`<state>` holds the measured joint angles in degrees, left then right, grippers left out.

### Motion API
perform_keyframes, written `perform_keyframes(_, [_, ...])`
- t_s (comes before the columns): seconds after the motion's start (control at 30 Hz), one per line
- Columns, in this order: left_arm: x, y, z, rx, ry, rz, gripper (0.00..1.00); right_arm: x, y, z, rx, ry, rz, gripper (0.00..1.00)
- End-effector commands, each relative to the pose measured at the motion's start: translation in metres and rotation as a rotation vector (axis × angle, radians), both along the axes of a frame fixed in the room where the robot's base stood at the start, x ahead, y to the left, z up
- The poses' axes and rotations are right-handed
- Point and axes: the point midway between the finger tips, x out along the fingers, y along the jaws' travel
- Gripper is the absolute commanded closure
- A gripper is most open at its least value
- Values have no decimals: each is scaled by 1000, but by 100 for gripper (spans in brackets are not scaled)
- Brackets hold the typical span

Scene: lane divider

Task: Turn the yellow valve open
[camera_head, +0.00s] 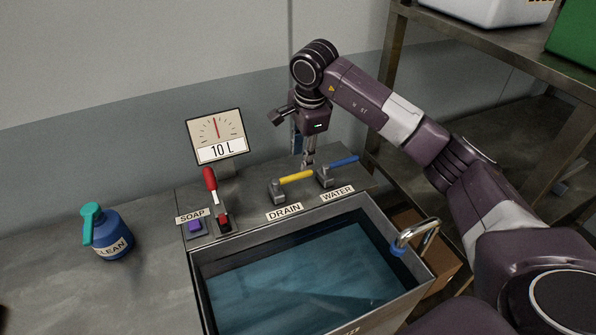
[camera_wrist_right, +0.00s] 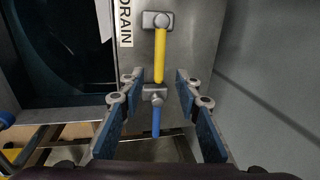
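The yellow valve handle (camera_head: 297,177) sits behind the DRAIN label on the sink's back ledge, pointing right towards the WATER valve. In the right wrist view the yellow handle (camera_wrist_right: 160,55) runs straight down from its grey base, its free end between my fingertips. My right gripper (camera_head: 308,162) is above the ledge, near the end of the yellow handle, pointing down. In the wrist view my right gripper (camera_wrist_right: 158,77) is open, fingers on both sides of the handles, with gaps visible. My left gripper is not in view.
The blue WATER handle (camera_head: 344,161) is close to the yellow one. A red lever (camera_head: 210,180), purple SOAP button (camera_head: 195,226) and gauge (camera_head: 216,136) reading 10 L stand left. The sink (camera_head: 205,290) holds water. A blue CLEAN bottle (camera_head: 110,238) stands left; shelving (camera_head: 480,55) is right.

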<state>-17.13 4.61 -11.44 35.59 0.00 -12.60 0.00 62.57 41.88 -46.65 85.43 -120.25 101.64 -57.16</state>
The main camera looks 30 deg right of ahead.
Motion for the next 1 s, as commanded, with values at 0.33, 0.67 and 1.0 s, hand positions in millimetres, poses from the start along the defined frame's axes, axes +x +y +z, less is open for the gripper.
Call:
perform_keyframes(0.33, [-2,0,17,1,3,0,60,9,1,-52,4,5,1,69])
perform_keyframes(0.67, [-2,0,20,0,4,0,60,13,1,-70,4,1,2,69])
perform_keyframes(1.0, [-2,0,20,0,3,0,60,13,1,-70,4,1,2,91])
